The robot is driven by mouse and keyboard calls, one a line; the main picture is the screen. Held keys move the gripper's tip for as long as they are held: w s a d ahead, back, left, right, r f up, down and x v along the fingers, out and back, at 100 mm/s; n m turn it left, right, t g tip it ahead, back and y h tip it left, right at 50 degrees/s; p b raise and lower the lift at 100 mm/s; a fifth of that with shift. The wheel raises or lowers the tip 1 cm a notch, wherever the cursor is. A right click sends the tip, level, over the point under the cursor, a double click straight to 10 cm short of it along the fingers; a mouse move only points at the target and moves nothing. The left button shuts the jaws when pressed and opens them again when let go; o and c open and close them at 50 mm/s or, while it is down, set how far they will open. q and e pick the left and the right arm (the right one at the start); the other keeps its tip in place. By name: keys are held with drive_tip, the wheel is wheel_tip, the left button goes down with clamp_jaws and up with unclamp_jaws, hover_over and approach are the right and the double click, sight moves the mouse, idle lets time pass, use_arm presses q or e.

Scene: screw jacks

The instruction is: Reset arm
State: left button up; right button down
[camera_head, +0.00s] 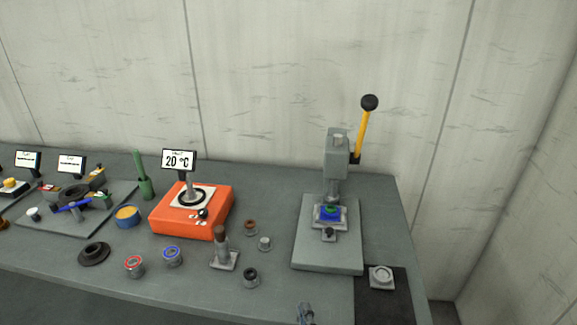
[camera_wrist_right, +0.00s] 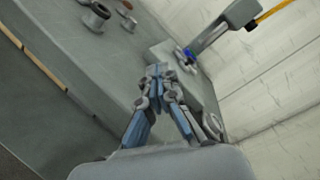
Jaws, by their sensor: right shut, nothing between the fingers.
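My right gripper (camera_head: 306,313) shows at the bottom edge of the head view, in front of the grey table. In the right wrist view the right gripper (camera_wrist_right: 160,72) has its fingertips together, with nothing between them. It is apart from the grey lever press (camera_head: 337,160), which stands behind it at the right of the table. The press has a yellow lever (camera_head: 362,130) with a black knob, raised upright. A blue and green piece (camera_head: 330,212) sits under the press ram. My left gripper is not in view.
An orange heater (camera_head: 165,222) with a 20 °C display stands mid-table. Several small rings and bushings, a grey post (camera_head: 222,252) and a dark flanged part (camera_head: 93,253) lie nearby. A black mat (camera_head: 385,305) with a grey square part (camera_head: 381,277) is at right.

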drive_tip(key=s+a+n+g+y, duration=0.3)
drive_tip(key=s+n+g+y, duration=0.35)
drive_tip(key=n, duration=1.05)
drive_tip(key=s+d+f+n+g+h, duration=0.3)
drive_tip(key=s+d+n+g+h, duration=0.1)
drive_tip(key=s+d, duration=0.4)
drive_tip(key=s+d+f+n+g+h, duration=0.2)
drive_tip(key=s+d+n+g+h, duration=0.15)
drive_tip(key=s+d, duration=0.4)
wheel_tip(320, 180, down, 29)
drive_tip(key=s+d+g, duration=0.1)
drive_tip(key=s+d, duration=0.1)
drive_tip(key=d, duration=0.1)
drive_tip(key=s+d+f+g+b, duration=0.1)
drive_tip(key=s+d+f, duration=0.1)
drive_tip(key=s+f, duration=1.2)
drive_tip(key=shift+s+d+f+n+g+h, duration=0.3)
drive_tip(key=shift+s+f+n+h, duration=0.1)
drive_tip(key=shift+s, duration=0.4)
